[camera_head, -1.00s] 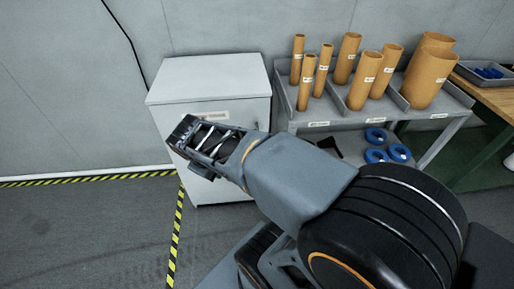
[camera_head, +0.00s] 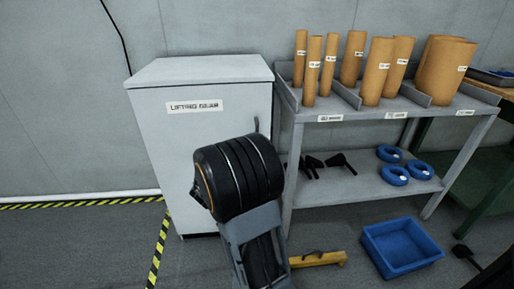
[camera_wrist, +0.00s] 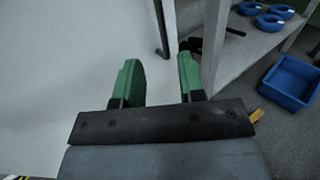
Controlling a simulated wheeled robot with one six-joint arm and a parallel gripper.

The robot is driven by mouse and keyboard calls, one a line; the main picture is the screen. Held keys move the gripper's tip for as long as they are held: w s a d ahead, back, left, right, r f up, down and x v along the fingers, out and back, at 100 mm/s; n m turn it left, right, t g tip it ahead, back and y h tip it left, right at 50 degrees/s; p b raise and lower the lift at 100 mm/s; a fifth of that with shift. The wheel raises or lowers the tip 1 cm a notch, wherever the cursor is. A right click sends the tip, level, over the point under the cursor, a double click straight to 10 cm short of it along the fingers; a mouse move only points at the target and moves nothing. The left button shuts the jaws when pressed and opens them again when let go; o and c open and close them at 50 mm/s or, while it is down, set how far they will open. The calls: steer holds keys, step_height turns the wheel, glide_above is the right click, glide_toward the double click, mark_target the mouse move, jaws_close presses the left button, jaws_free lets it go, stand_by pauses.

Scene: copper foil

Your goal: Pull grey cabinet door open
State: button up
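The grey cabinet (camera_head: 170,150) stands against the wall, with a "LIFTING GEAR" label near its top. Its front door (camera_wrist: 70,60) looks shut. A slim dark upright handle (camera_head: 257,125) shows at the door's right side; its lower part is hidden by my arm in the head view. In the wrist view the handle (camera_wrist: 160,28) appears between and ahead of my two green fingers. My gripper (camera_wrist: 158,66) is open and empty; whether the fingers reach around the handle I cannot tell. The head view does not show the fingers.
A grey shelf table (camera_head: 345,116) with brown tubes and blue rings (camera_head: 394,175) stands close right of the cabinet. A blue bin (camera_head: 400,247) and a yellow bar-like object (camera_head: 318,259) lie on the floor. Floor left of the striped tape (camera_head: 160,248) is clear.

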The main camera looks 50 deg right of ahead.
steer(key=b+x, duration=0.3)
steer(key=x, duration=1)
steer(key=shift+f, duration=0.1)
jaws_close()
